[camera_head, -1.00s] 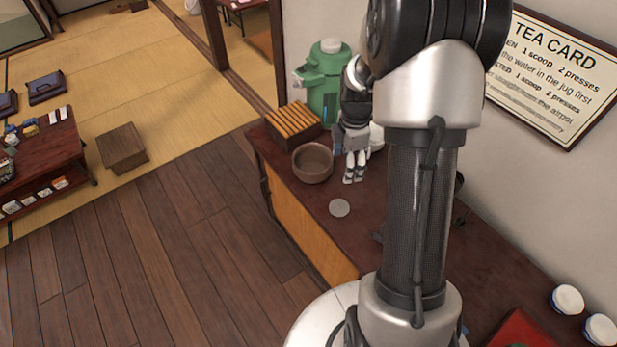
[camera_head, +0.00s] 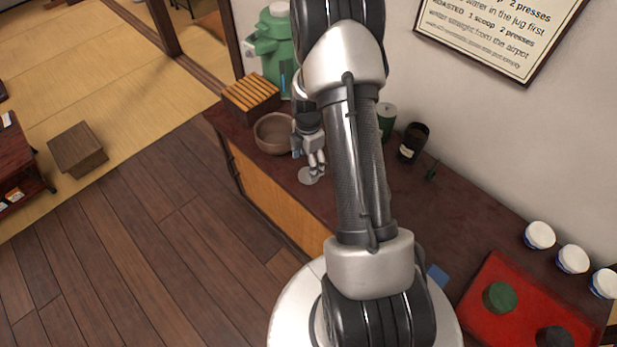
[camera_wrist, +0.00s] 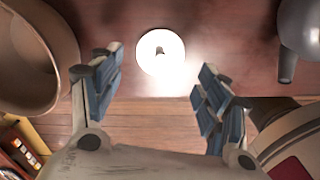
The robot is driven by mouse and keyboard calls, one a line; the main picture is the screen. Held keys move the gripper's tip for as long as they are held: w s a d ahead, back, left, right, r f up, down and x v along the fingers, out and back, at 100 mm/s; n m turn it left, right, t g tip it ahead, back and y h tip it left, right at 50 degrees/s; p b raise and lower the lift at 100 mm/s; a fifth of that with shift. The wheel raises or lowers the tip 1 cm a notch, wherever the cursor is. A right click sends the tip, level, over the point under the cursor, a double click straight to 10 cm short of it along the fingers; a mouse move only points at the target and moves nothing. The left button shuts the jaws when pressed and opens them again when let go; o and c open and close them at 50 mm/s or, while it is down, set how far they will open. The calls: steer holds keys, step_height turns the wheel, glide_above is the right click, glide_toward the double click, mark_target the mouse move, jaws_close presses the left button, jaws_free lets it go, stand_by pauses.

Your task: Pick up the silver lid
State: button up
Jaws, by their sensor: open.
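The silver lid (camera_head: 310,175) is a small round disc lying flat on the dark red-brown counter. In the wrist view the lid (camera_wrist: 160,52) is bright and round with a small dark knob at its middle. My gripper (camera_head: 317,168) is just above and beside the lid in the head view and covers part of its edge. In the wrist view my gripper (camera_wrist: 165,88) is open, its blue-padded fingers spread apart. The lid shows beyond the gap between the fingertips. Nothing is held. The exact height above the lid cannot be told.
A brown bowl (camera_head: 273,133) stands close left of my gripper, with a slatted wooden box (camera_head: 251,97) and green airpot (camera_head: 275,45) behind. A green canister (camera_head: 386,118) and dark cup (camera_head: 413,141) stand right. A red tray (camera_head: 475,315) and white-blue cups (camera_head: 540,235) are farther right.

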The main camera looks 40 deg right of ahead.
step_height(320, 180, down, 5)
steer(key=b, duration=0.2)
steer(key=shift+d+f+b, duration=0.1)
steer(key=shift+f+b, duration=0.05)
steer(key=shift+b, duration=0.2)
steer(key=c, duration=0.6)
steer(key=shift+r, duration=0.2)
steer(key=shift+r, duration=0.25)
steer(key=c, duration=0.4)
step_height(320, 180, up, 4)
steer(key=shift+f+p, duration=0.1)
steer(key=shift+p, duration=0.9)
steer(key=c, duration=0.6)
step_height(320, 180, up, 16)
steer(key=p, duration=0.5)
steer(key=shift+f, duration=0.25)
jaws_close()
